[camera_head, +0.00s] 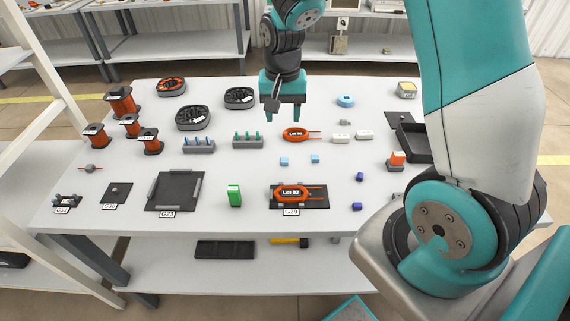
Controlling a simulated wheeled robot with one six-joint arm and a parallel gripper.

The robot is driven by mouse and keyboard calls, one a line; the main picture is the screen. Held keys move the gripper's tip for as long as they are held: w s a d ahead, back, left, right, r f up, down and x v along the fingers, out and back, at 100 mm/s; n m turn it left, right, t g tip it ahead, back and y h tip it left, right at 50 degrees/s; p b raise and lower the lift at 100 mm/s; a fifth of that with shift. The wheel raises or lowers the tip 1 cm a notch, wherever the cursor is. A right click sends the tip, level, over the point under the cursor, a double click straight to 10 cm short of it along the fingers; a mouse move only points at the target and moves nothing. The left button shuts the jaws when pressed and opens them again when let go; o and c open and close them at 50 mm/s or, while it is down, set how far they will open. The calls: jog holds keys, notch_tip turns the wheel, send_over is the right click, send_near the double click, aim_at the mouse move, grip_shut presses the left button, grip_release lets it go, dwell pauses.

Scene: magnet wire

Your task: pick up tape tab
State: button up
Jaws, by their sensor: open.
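Two small light blue pieces that look like tape tabs lie on the table: a left one (284,161) and a right one (314,159). They are apart, in front of the orange coil marked Lot 90 (296,134). My gripper (283,114) points down with its fingers apart and nothing between them. In the picture it is above and behind the tabs, touching neither. Its exact height over the table is hard to tell.
Racks of pegs (247,139) stand left of the Lot 90 coil. A Lot 92 coil (293,193) sits on a dark plate, with a green block (234,195) to its left. Copper spools (122,101) stand at left.

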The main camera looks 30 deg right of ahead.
aim_at(285, 165)
notch_tip(285, 165, down, 15)
jog(key=shift+s+d, duration=0.1)
jog(key=shift+d, duration=0.05)
jog(key=c, duration=0.8)
